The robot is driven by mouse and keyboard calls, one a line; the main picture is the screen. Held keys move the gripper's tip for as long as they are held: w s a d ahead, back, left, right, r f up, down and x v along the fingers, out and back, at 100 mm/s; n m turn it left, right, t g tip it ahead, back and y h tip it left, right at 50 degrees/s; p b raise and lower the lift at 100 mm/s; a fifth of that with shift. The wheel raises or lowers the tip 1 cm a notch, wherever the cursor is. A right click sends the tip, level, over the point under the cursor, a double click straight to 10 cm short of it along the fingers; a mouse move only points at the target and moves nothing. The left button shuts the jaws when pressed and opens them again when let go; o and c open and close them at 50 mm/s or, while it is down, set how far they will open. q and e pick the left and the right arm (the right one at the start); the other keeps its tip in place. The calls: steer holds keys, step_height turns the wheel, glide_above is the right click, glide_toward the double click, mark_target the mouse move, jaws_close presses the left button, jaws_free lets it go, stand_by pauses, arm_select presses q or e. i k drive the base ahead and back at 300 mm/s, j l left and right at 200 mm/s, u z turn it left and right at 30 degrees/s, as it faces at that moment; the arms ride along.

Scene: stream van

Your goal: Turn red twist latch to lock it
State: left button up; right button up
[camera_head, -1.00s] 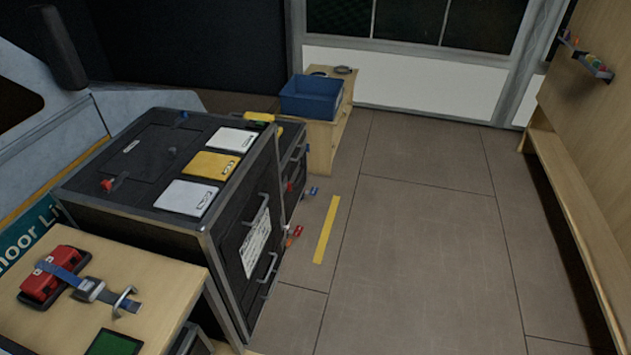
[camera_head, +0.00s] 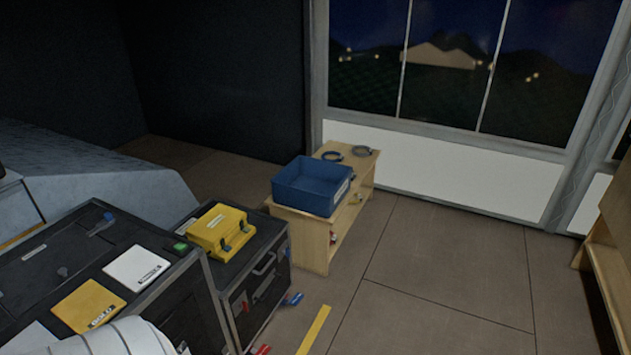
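A red latch-like piece (camera_head: 262,349) sticks out low at the bottom edge, beside the large black case (camera_head: 150,290). A smaller red piece (camera_head: 243,306) shows on the front of the smaller black case (camera_head: 275,285). I cannot tell which of them, if either, is the task's red twist latch. The red piece seen earlier on the large case's top is out of view now. A blue latch (camera_head: 106,219) sits on that top, and another blue piece (camera_head: 293,298) sticks out from the smaller case. Neither gripper shows; a white part at the lower left looks like my arm.
A yellow box (camera_head: 218,230) stands on the smaller case. A blue bin (camera_head: 312,186) sits on a wooden shelf unit (camera_head: 310,243) with cable coils. White (camera_head: 136,268) and yellow (camera_head: 88,305) cards lie on the large case. Open floor (camera_head: 430,275) lies right.

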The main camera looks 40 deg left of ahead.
mark_target(243, 305)
steer(key=i+u, duration=0.3)
steer(key=i+l+u, duration=0.25)
steer(key=i, duration=0.2)
steer(key=i+l+u, duration=0.3)
steer(key=i+j, duration=0.1)
